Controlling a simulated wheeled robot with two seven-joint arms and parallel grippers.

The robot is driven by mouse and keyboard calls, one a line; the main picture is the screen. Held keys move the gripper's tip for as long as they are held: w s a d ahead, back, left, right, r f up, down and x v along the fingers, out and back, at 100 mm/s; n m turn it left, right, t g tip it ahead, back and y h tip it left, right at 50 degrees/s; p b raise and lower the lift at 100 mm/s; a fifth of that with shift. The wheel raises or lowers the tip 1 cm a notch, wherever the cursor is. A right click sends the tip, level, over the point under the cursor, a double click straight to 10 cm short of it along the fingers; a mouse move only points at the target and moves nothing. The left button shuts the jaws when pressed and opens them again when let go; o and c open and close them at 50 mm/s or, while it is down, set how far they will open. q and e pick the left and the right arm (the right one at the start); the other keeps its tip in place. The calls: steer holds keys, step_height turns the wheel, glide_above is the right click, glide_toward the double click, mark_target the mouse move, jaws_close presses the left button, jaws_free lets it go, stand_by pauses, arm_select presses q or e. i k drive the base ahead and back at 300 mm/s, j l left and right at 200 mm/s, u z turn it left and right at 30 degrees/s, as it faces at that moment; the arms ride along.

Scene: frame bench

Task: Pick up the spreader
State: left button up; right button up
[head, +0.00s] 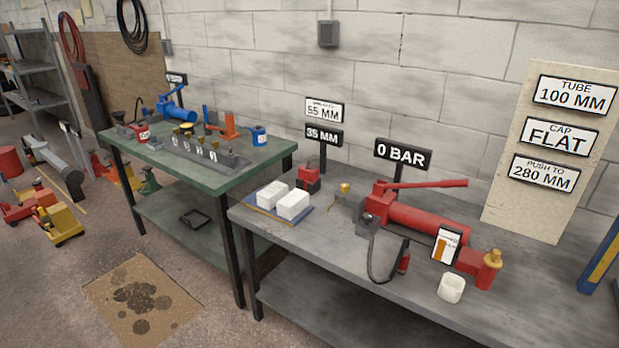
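A small red and dark block-like tool (309,180) stands near the back left of the grey bench (480,275), under a post with two signs. The upper sign (324,111) reads 55 MM, with a heading too small to read surely. The lower sign (322,136) reads 35 MM. This tool may be the spreader; I cannot tell for sure. White blocks on a blue mat stand just in front of it and hide part of its base. Neither of my grippers is in view.
White blocks (292,204) sit on the blue mat. A green bench (165,165) holds blue and orange tools. A stained cardboard sheet (110,290) lies on the floor.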

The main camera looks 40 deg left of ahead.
mark_target(308, 172)
steer(key=u, duration=1.35)
steer(key=i+j+u, duration=0.2)
steer(key=i+j, duration=0.4)
